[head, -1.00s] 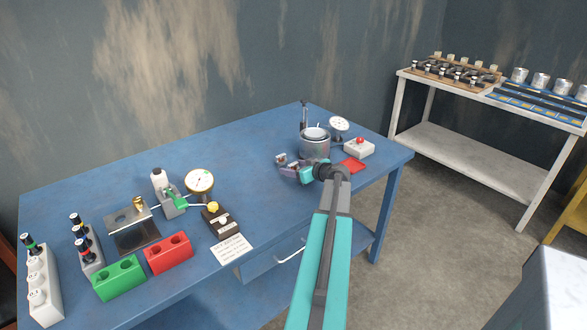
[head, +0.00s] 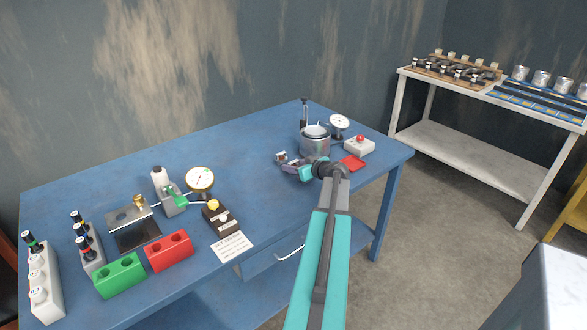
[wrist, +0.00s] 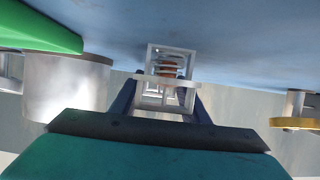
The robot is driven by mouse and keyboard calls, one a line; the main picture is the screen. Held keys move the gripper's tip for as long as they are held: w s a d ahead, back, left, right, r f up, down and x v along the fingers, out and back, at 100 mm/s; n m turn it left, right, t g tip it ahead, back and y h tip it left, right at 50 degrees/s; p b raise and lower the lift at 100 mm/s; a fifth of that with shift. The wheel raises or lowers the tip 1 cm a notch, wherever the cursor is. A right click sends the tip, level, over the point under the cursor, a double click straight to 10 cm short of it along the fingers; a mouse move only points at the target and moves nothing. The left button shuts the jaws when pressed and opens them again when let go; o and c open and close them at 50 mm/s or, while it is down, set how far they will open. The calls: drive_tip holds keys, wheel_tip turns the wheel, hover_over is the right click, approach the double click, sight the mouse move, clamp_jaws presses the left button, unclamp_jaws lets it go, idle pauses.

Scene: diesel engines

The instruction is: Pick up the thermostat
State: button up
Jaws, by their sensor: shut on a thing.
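The thermostat (wrist: 168,68) shows in the wrist view as a small pale square frame around a copper-coloured coil. My gripper (wrist: 163,98) is shut on it, with one dark finger on each side of the frame. In the head view my gripper (head: 287,163) is over the right part of the blue bench, left of the metal pot. The thermostat (head: 281,157) shows there only as a small pale piece at the fingertips. I cannot tell exactly how high it is above the bench top.
Close right of my gripper stand a metal pot (head: 315,143), a dial gauge (head: 339,123), a white box with a red button (head: 360,147) and a red pad (head: 352,163). Green (head: 119,277) and red (head: 169,251) blocks stand at the left. The bench (head: 240,150) middle is clear.

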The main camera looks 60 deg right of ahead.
sight(294, 162)
drive_tip(key=shift+r, duration=0.2)
drive_tip(key=shift+r+b, duration=1)
drive_tip(key=shift+r, duration=3.85)
drive_tip(key=shift+r, duration=0.1)
